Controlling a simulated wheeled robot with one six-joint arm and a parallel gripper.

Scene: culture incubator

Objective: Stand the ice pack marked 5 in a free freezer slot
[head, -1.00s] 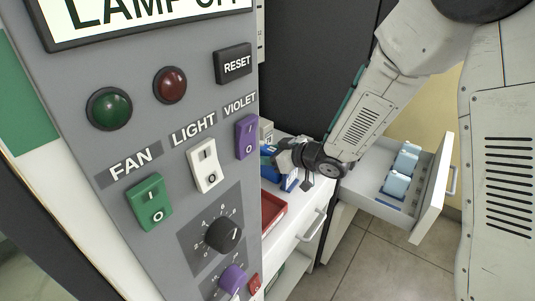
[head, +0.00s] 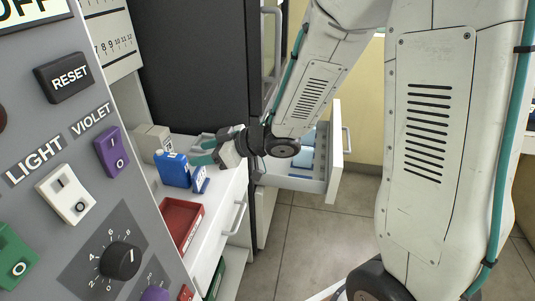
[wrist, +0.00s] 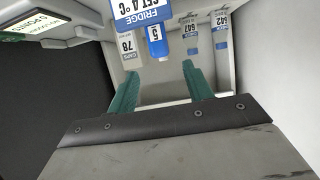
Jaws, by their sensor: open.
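In the wrist view, the ice pack marked 5 (wrist: 157,43) is blue with a pale label, its number upside down. It shows beyond and between the two teal fingers of my gripper (wrist: 160,75), which are open and apart from it. In the head view, my gripper (head: 203,150) is over the white counter, beside a blue block with a pale label (head: 172,170); I cannot tell there if this is the pack. The open freezer drawer (head: 333,155) is at right, with pale blue shapes inside, partly hidden by my arm.
A blue FRIDGE SET 4 °C sign (wrist: 138,14) is close to the pack. A pale box marked 78 (wrist: 127,44) is beside it. A red tray (head: 180,224) lies on the counter. The control panel (head: 85,190) fills the left. Floor shows between counter and drawer.

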